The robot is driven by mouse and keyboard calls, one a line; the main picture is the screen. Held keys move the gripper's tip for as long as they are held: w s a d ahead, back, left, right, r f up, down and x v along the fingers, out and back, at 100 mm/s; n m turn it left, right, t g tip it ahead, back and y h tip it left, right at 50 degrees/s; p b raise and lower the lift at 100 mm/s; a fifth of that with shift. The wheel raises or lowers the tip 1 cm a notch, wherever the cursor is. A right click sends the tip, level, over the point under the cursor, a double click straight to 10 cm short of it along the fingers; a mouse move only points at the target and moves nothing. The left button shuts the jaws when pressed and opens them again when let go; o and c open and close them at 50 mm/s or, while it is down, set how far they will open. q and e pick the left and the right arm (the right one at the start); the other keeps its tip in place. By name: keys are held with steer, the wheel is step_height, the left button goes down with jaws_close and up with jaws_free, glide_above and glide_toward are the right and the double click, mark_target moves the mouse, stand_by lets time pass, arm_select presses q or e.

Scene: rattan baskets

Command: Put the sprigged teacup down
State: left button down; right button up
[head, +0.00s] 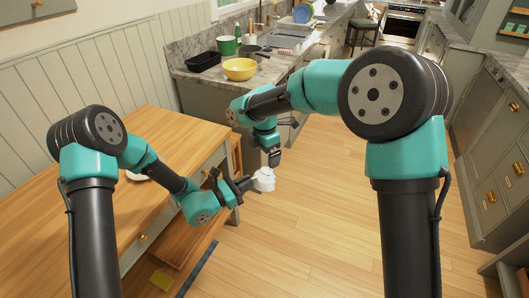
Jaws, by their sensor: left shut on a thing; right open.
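The white teacup (264,180) is held off the right side of the wooden table, with floor behind it in the head view. Its sprigged pattern is too small to make out. My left gripper (252,183) is shut on the teacup from its left side, and its fingertips partly cover the cup. My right gripper (273,158) hangs just above the teacup, open; I cannot tell whether it touches the cup.
The wooden table (160,128) has a largely bare top, with a small white item (136,177) partly hidden by my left arm. Open floor lies right.

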mark_target(264, 172)
steer(key=shift+f, duration=0.15)
step_height(264, 172, down, 12)
steer(key=shift+r, duration=0.1)
stand_by(0.6)
steer(key=shift+c, duration=0.4)
steer(key=c, duration=0.4)
arm_select(q)
steer(key=c, duration=1.1)
jaws_free()
steer(key=shift+c, duration=0.2)
arm_select(e)
steer(key=shift+c, duration=0.4)
arm_select(q)
steer(key=shift+a, duration=0.1)
steer(key=v, duration=1.2)
